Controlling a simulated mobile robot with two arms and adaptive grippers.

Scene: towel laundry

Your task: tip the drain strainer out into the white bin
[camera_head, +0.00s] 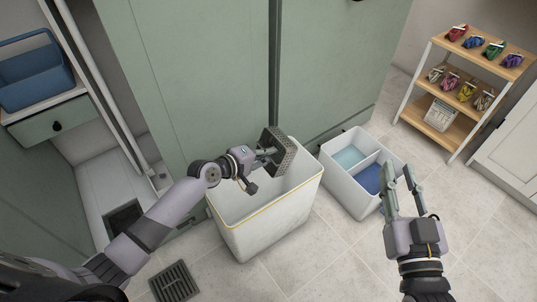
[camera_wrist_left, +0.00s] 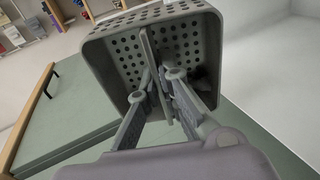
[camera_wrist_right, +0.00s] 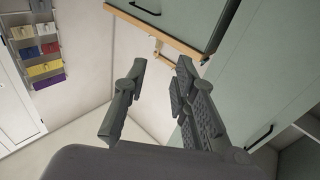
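The drain strainer (camera_head: 277,150) is a grey perforated square basket, tilted on its side above the white bin (camera_head: 273,232). My left gripper (camera_head: 262,162) holds it over the bin's back part. In the left wrist view the strainer (camera_wrist_left: 105,45) faces me with its open side, and my left gripper (camera_wrist_left: 160,75) is shut on the thin upright plate in its middle. A small dark clump (camera_wrist_left: 203,76) shows inside the strainer, partly hidden by a finger. The visible bin interior looks empty. My right gripper (camera_head: 400,180) is open and empty, right of the bin.
A divided white box (camera_head: 353,200) with light and dark blue compartments stands right of the bin. A floor drain grate (camera_head: 174,283) lies at lower left. Green cabinets (camera_head: 180,80) rise behind. A wooden shelf (camera_head: 462,95) with bagged items stands at upper right.

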